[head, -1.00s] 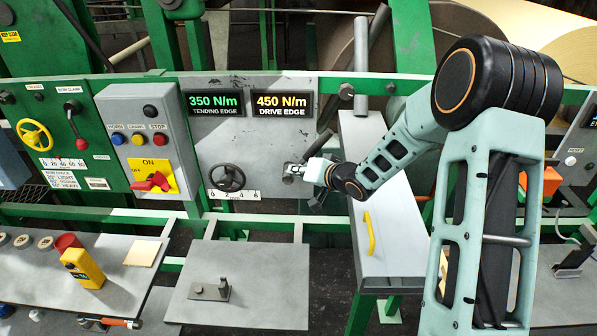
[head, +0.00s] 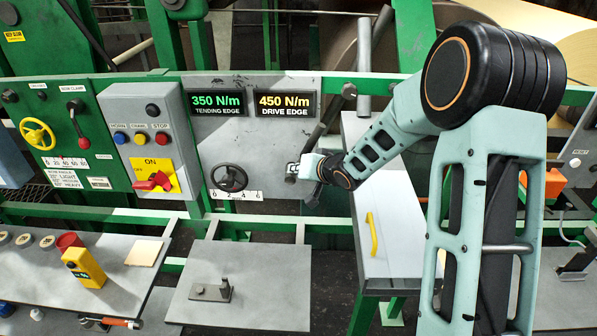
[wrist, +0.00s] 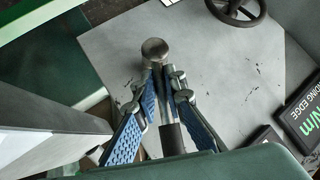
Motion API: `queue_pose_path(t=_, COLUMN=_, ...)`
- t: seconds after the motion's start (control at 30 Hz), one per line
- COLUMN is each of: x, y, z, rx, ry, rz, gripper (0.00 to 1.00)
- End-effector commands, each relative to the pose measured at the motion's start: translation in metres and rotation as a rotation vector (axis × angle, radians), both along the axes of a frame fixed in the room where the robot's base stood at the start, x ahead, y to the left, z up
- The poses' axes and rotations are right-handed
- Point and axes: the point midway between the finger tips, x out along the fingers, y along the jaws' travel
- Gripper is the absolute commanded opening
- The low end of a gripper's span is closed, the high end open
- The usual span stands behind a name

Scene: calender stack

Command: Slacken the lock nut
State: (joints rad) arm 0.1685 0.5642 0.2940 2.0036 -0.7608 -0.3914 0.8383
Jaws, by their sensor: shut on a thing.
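The lock nut (wrist: 155,50) shows in the wrist view as a round metal head at the end of a bar with a dark grip (wrist: 172,138). My gripper (wrist: 160,82) has its blue-padded fingers on both sides of this bar and is shut on it, close below the head. In the head view my gripper (head: 305,168) is at the grey panel, right of the black handwheel (head: 229,178). There the nut is small and largely hidden by the gripper, so its exact turn cannot be told.
Two displays read 350 N/m tending edge (head: 215,104) and 450 N/m drive edge (head: 286,104). A small scale (head: 238,195) lies under the handwheel. A grey-topped bench with a yellow handle (head: 371,233) stands below my arm. A switch box (head: 150,135) is at left.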

Motion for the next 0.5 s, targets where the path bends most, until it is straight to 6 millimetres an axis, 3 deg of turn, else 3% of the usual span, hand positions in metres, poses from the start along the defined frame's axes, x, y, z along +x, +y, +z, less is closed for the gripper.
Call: queue_pose_path(t=0.5, x=0.0002, y=0.0047, z=0.0018, rx=-0.084, ry=0.002, rz=0.0, gripper=0.0)
